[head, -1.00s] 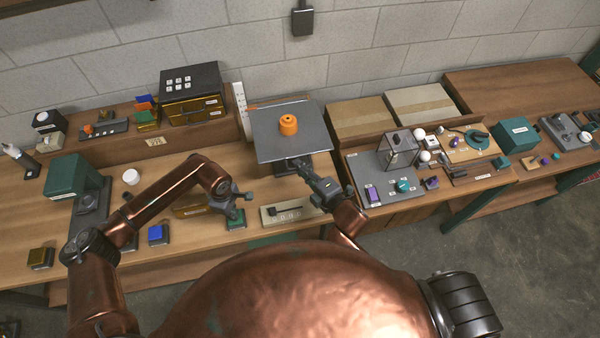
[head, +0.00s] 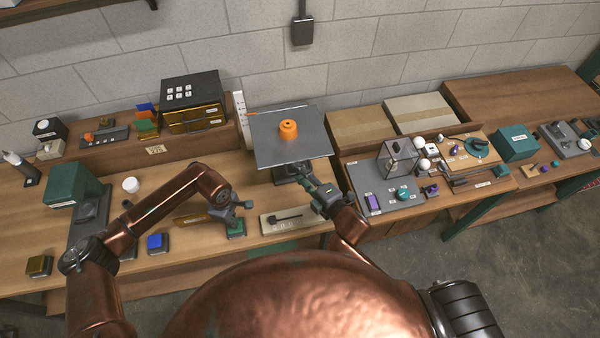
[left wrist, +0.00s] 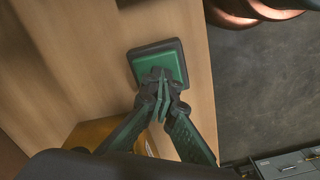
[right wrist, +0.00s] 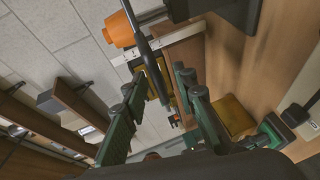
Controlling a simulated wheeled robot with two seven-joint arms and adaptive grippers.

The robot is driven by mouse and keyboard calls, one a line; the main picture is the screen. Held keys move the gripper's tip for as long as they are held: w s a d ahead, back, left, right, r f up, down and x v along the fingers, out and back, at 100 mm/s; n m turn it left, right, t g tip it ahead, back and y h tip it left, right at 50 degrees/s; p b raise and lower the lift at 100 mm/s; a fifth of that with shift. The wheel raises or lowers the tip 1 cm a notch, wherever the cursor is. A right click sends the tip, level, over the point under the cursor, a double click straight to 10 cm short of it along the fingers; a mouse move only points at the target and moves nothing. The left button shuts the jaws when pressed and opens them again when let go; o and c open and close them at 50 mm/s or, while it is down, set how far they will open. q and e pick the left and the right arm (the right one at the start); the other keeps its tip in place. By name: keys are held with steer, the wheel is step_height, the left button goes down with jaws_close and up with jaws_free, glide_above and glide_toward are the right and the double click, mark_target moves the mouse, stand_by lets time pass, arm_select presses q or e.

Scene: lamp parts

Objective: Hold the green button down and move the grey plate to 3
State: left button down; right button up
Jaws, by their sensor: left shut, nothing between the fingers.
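The grey plate (head: 265,150) is level beside a white scale (head: 240,118) and carries an orange part (head: 288,129). The scale's figures are too small to read. My left gripper (head: 240,207) is shut and empty over the green button (head: 237,232). In the left wrist view its tips (left wrist: 160,85) overlap the green button face (left wrist: 155,62); how far it is pressed cannot be told. My right gripper (head: 302,172) is open just below the plate's front right side.
A panel with a slider (head: 287,218) lies right of the green button. A blue button (head: 157,243) and a yellow button (head: 39,266) stand to the left. A grey board with a glass box (head: 398,155) is to the right. Shelf boxes stand behind.

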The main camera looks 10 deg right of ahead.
arm_select(q)
steer(key=shift+a+f, duration=0.15)
steer(key=shift+f, duration=0.05)
arm_select(e)
steer(key=v, duration=1.2)
